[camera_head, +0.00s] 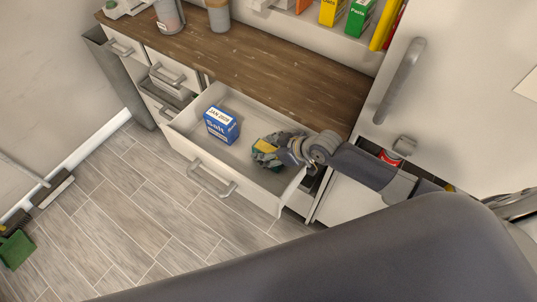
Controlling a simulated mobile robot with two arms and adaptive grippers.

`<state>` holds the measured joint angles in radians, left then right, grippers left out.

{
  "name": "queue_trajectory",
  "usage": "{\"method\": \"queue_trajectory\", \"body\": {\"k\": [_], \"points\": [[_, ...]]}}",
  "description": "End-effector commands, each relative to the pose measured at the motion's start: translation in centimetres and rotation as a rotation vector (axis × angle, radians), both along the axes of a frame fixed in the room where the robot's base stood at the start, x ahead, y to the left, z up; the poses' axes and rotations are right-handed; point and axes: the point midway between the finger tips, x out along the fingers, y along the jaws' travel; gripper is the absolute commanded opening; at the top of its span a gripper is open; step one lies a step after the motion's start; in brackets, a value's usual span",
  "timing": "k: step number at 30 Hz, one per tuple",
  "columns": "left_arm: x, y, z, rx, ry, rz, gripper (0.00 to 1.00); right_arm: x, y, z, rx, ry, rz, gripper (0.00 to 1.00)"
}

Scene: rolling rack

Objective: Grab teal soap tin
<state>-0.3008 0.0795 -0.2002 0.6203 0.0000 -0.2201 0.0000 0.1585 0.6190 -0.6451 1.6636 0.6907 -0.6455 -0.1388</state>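A small teal item with a yellow patch (264,147), which looks like the soap tin, is in the open drawer (194,150). My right gripper (268,150) reaches into the drawer from the right and is right at this item, covering much of it. The fingers and the item blend together at this size, so I cannot tell whether they are closed on it. I also cannot tell whether the item rests on the drawer floor. My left gripper is not in view.
A blue salt box (221,125) stands in the drawer, left of my gripper. The wooden counter (250,70) is just behind. A white door with a grey handle (400,80) is at the right. Yellow (332,10) and green boxes (360,16) stand on the shelf above.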

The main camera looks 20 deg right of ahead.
Motion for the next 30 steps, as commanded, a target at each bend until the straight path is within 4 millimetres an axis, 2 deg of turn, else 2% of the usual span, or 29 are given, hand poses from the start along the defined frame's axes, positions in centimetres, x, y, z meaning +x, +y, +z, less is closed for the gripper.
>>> {"method": "queue_trajectory", "body": {"k": [1,6,17,20,30], "points": [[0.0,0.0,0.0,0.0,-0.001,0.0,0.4,0.0,0.0,0.0,0.0,0.0,0.0,0.47],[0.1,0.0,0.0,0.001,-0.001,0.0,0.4,0.0,0.0,0.0,0.0,0.001,-0.001,0.08],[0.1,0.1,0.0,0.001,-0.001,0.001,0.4,0.0,-0.1,0.4,0.0,-0.001,-0.001,0.08],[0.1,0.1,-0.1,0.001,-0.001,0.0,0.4,0.1,-0.1,1.6,0.001,-0.004,0.0,0.08],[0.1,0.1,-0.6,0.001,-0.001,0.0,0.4,0.1,0.0,8.0,0.0,-0.005,0.001,0.08]]}}
